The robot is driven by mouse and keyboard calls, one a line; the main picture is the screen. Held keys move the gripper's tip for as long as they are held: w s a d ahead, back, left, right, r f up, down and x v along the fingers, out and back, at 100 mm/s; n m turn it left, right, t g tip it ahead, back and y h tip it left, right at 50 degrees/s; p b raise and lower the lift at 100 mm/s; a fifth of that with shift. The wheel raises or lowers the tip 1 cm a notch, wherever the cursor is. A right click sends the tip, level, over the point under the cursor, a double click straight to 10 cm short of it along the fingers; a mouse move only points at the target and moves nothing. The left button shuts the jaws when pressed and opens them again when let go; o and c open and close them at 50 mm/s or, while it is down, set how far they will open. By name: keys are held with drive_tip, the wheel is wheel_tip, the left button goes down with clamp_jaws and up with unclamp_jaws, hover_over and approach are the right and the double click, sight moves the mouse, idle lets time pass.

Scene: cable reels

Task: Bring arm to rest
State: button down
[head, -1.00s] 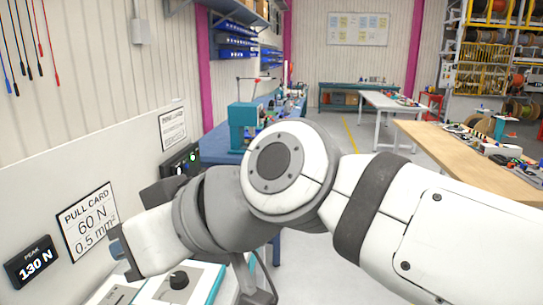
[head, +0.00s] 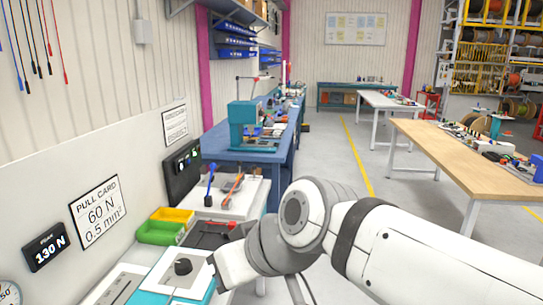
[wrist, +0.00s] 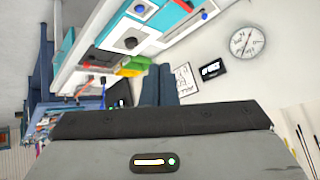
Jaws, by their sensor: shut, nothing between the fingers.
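My arm (head: 310,225) reaches in from the lower right of the head view, folded low in front of the left bench. My gripper is hidden in the head view. In the wrist view my gripper (wrist: 159,72) shows as two dark fingers close together, shut and empty. The fingers touch nothing that I can see.
The left bench carries a teal-and-white unit with a black knob (head: 183,267), a green bin (head: 158,232) and a yellow bin (head: 174,215). A "130 N" display (head: 47,252) is on the panel behind. A wooden table (head: 455,150) stands right; floor between is clear.

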drive_tip(key=s+d+f+m+g+h+b, duration=0.1)
drive_tip(key=d+f+m+h+b, duration=0.4)
drive_tip(key=d+f, duration=1.6)
drive_tip(key=m+g+h, duration=0.1)
drive_tip(key=m, duration=0.1)
drive_tip(key=shift+s+d+m+h, duration=0.15)
drive_tip(key=shift+m+h, duration=0.15)
drive_tip(key=shift+h, duration=0.1)
drive_tip(key=shift+r, duration=0.1)
